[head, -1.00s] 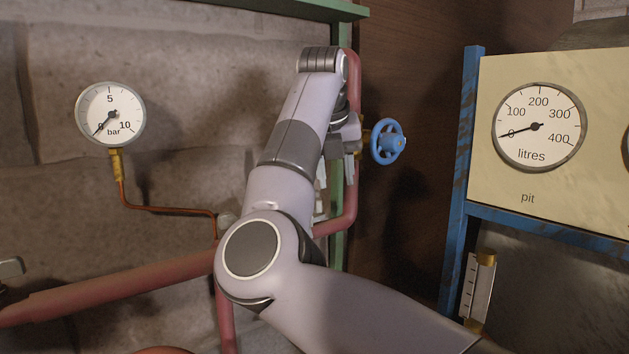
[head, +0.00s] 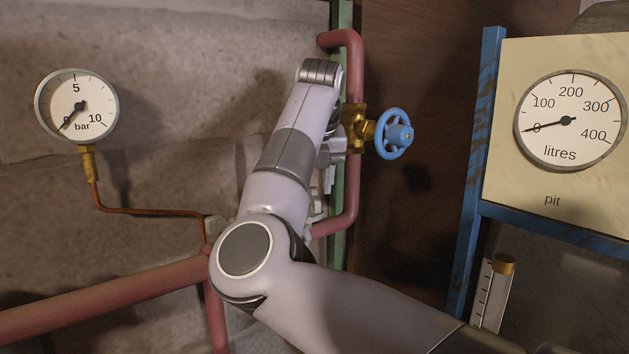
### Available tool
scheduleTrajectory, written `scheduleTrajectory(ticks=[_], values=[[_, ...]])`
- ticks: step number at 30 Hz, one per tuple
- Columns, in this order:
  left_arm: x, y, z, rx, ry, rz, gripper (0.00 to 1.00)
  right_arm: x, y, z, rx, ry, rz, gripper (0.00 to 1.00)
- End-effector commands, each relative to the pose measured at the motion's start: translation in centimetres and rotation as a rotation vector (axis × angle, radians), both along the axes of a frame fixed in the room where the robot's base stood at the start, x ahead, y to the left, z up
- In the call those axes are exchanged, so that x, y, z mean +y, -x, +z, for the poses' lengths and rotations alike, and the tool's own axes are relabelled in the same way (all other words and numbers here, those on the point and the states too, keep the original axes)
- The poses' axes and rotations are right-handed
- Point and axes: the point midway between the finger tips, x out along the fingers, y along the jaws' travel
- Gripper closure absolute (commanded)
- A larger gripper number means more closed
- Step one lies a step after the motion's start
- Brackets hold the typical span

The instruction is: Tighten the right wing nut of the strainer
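My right arm comes in from the lower right and bends up in front of the pipework. My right gripper (head: 328,180) is partly hidden behind my own wrist and forearm, pointing down beside the red pipe. Its fingers show only as small pale strips, and their gap cannot be made out. Small pale metal parts (head: 316,210) show just below the gripper, mostly covered by my arm; I cannot tell whether they belong to the strainer. No wing nut can be made out. My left gripper is not in view.
A blue handwheel (head: 394,134) on a brass valve (head: 355,128) stands close right of my wrist. A red pipe (head: 355,190) runs down behind. A pressure gauge (head: 77,106) is at left, a litres gauge (head: 571,121) at right. A blue frame (head: 478,170) edges the panel.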

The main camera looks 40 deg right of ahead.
Motion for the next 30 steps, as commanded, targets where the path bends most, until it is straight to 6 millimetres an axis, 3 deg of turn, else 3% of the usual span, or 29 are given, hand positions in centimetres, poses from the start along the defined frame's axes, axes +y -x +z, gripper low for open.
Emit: scheduleTrajectory(ticks=[10, 11, 14, 15, 30], values=[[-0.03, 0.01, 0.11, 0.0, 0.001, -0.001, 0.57, -0.23, -0.2, -0.7, -0.001, 0.001, -0.002, 0.6], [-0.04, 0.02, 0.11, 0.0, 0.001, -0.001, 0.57, -0.23, -0.2, -0.69, -0.001, 0.001, -0.002, 0.63], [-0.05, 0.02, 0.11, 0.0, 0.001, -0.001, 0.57, -0.22, -0.19, -0.69, -0.001, 0.001, -0.002, 0.96], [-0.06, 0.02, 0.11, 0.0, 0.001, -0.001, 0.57, -0.22, -0.19, -0.68, -0.001, 0.001, -0.002, 1.0], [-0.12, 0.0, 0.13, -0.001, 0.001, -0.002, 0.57, -0.27, -0.15, -0.66, 0.0, 0.0, -0.095, 1.0]])
